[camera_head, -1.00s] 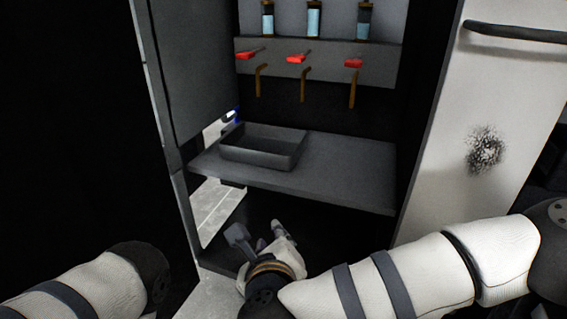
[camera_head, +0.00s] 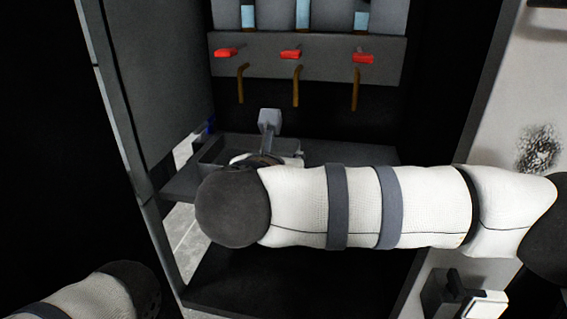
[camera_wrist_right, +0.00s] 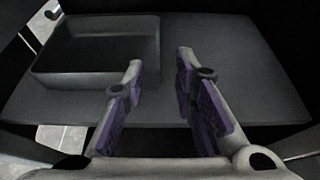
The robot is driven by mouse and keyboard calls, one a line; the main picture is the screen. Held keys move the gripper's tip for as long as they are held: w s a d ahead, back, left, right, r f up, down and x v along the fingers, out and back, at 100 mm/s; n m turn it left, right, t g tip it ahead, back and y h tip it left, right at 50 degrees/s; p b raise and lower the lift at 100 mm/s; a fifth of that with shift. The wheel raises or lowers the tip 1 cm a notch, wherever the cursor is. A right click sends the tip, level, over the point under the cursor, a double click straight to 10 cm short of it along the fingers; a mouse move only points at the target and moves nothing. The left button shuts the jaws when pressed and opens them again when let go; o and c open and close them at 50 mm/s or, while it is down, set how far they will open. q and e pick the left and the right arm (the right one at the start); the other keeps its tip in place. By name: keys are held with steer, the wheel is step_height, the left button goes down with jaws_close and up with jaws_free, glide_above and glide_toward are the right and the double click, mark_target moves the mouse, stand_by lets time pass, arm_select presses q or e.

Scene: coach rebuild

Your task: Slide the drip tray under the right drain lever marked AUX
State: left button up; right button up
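The drip tray (camera_head: 209,149) is a dark grey, open, shallow box on the left part of the shelf. My right arm hides much of it in the head view. In the right wrist view the tray (camera_wrist_right: 95,78) is at the upper left. My right gripper (camera_wrist_right: 158,72) is open and empty there, its left finger overlapping the tray's right front corner; contact cannot be told. The right drain lever (camera_head: 363,58) is red, above a brown spout (camera_head: 356,90); its label is unreadable. My left gripper is out of view.
Two more red levers, the middle one (camera_head: 290,54) and the left one (camera_head: 226,52), also have brown spouts. The shelf (camera_wrist_right: 235,75) is bare right of the tray. A dark panel (camera_head: 160,80) bounds the left side. A pale panel stands at the right.

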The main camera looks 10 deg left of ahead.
steer(key=b+x, duration=0.1)
steer(key=x, duration=1.1)
steer(key=shift+f, duration=0.1)
jaws_close()
